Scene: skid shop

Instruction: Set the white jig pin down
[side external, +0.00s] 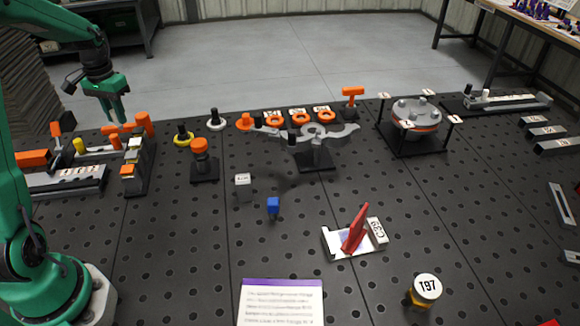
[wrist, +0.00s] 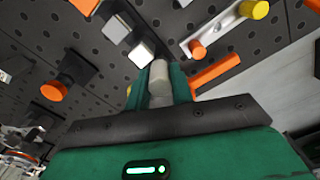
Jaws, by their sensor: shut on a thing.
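The white jig pin (wrist: 160,75) is a pale, round-ended cylinder between the two green fingers of my gripper (wrist: 162,85) in the wrist view. The fingers are shut on it. In the side external view my gripper (side external: 112,118) points down at the left, above the dark fixtures with orange, yellow and white parts. The pin is too small to make out there. In the wrist view a white square-topped piece (wrist: 141,53) is close beyond the pin. I cannot tell whether the pin touches anything.
Orange rods (side external: 144,124) and a pale rail with a yellow pin (side external: 79,146) crowd the area around my gripper. An orange-capped post (side external: 200,147) stands to the right.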

